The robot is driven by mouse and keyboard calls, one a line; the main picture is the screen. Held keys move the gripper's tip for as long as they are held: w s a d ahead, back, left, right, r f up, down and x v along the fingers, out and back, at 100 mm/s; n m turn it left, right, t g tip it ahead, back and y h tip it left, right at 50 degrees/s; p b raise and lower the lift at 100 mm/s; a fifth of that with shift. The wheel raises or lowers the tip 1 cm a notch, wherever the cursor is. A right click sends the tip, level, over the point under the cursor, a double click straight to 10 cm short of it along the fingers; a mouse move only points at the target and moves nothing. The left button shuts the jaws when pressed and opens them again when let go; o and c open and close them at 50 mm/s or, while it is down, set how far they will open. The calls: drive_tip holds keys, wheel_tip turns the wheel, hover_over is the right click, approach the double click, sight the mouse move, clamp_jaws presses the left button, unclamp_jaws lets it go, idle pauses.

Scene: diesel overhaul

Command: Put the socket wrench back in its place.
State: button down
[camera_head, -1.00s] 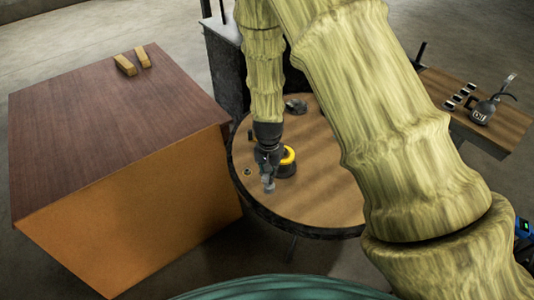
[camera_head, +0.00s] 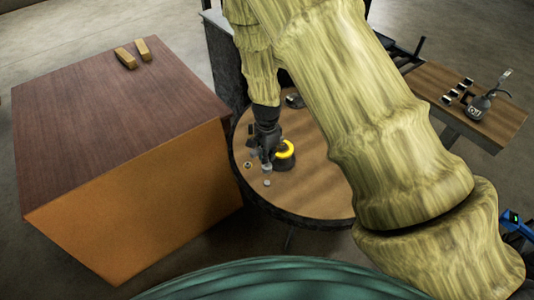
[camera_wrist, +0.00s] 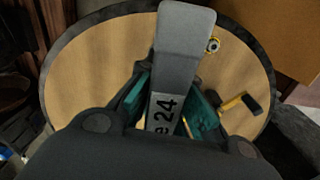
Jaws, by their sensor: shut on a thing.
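The wrench's lower part is hidden by my gripper. In the head view only a small grey end of it shows under the fingers. I cannot tell whether it touches the table.
A large brown box (camera_head: 110,120) with two yellowish blocks (camera_head: 133,53) stands left. A side table (camera_head: 430,80) at right holds dark-and-silver pieces and an oil can (camera_head: 479,107).

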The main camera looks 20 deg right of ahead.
sight(267, 165)
wheel_tip(267, 165, down, 6)
drive_tip(key=b, duration=0.4)
drive_tip(key=shift+r, duration=0.2)
drive_tip(key=shift+f+b, duration=0.3)
drive_tip(key=shift+f, duration=0.4)
drive_tip(key=shift+f, duration=0.2)
drive_tip(key=shift+f+b, duration=0.4)
drive_tip(key=shift+f, duration=0.6)
drive_tip(key=c, duration=1.5)
unclamp_jaws()
drive_tip(key=shift+o, duration=0.4)
drive_tip(key=o, duration=0.3)
drive_tip(key=shift+o, duration=0.9)
